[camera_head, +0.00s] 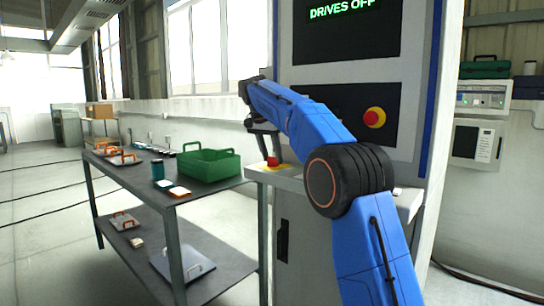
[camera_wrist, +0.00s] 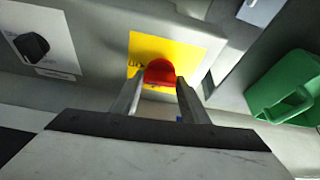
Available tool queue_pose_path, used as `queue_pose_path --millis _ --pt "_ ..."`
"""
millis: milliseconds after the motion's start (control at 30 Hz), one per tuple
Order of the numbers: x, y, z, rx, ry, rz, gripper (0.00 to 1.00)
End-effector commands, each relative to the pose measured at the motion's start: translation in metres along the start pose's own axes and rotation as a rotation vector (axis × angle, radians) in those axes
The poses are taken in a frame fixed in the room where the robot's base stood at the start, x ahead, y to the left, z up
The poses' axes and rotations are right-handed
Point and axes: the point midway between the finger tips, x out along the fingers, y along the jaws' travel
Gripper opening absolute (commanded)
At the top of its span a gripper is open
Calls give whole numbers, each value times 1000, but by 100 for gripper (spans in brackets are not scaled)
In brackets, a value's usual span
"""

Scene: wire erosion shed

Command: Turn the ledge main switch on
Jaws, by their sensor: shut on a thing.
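The ledge main switch has a red handle (camera_wrist: 160,72) on a yellow plate (camera_wrist: 190,55), set on the grey machine's ledge. In the wrist view my gripper (camera_wrist: 161,88) has one finger on each side of the red handle and is shut on it. Which way the handle is turned is hard to read. In the head view the red handle (camera_head: 272,161) shows on the ledge (camera_head: 290,180) below my gripper (camera_head: 267,148). The machine's screen (camera_head: 342,10) reads "DRIVES OFF" in green.
A black knob (camera_wrist: 32,46) on a white plate is left of the switch in the wrist view. A red button (camera_head: 374,117) on yellow is on the machine's upright panel. A table (camera_head: 130,200) with a green crate (camera_head: 208,166) stands left of the ledge. Open floor lies further left.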

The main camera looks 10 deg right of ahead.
Motion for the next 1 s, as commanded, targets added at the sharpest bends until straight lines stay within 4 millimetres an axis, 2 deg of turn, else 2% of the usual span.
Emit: queue_pose_path --millis 300,767,800,867,1000 --pt "0 -1 0 89 0 36 18" --pt "0 -1 0 101 0 41 18" --pt "0 -1 0 101 0 41 43" --pt "0 -1 0 101 0 41 57" --pt "0 -1 0 101 0 41 59"
